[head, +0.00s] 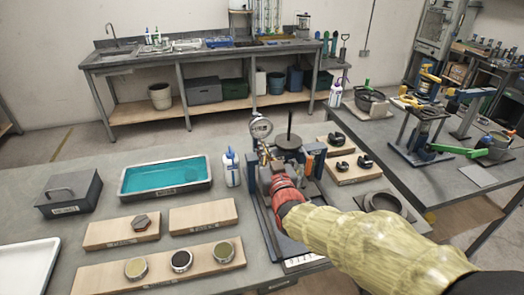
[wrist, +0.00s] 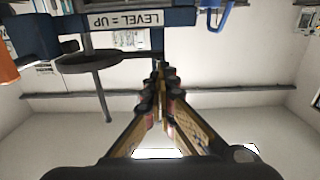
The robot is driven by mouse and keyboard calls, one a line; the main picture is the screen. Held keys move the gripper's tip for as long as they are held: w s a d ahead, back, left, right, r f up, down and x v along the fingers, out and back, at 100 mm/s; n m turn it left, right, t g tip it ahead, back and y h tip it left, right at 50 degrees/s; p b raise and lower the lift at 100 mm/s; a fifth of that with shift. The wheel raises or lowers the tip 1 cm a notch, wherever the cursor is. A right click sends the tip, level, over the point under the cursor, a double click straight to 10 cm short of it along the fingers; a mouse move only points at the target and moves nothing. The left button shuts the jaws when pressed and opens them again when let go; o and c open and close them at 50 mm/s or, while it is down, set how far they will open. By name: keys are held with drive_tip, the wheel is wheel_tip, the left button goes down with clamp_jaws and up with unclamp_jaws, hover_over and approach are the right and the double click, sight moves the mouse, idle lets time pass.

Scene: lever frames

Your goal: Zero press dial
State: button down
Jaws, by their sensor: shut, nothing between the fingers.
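A round dial gauge (head: 261,128) with a pale face stands on the press (head: 288,148) near the back edge of the bench in the head view. Its needle is too small to read. My gripper (wrist: 158,68) is shut and empty in the wrist view, fingers meeting at the tips. In the head view my arm reaches in from the lower right and its end hides the lower press. Contact with the press cannot be told.
A blue-capped bottle (head: 232,167) and a teal tray (head: 166,177) stand left of the press. Wooden boards (head: 203,217) with round parts lie in front of them. A block with black clamps (head: 352,170) and a grey ring (head: 384,202) are to the right.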

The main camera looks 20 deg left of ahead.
drive_tip(key=shift+w+d+r+b, duration=0.4)
drive_tip(key=shift+r+b, duration=0.25)
drive_tip(key=shift+b, duration=0.3)
drive_tip(key=shift+f, duration=0.1)
idle(0.4)
drive_tip(key=shift+s+d+f, duration=0.3)
drive_tip(key=shift+s+d, duration=0.15)
drive_tip(key=shift+s, duration=0.35)
drive_tip(key=shift+s+d+f, duration=0.3)
drive_tip(key=shift+s+d, duration=0.2)
drive_tip(key=shift+s, duration=0.35)
drive_tip(key=shift+s+d+f, duration=0.3)
drive_tip(key=shift+s+d, duration=0.15)
drive_tip(key=shift+s, duration=0.35)
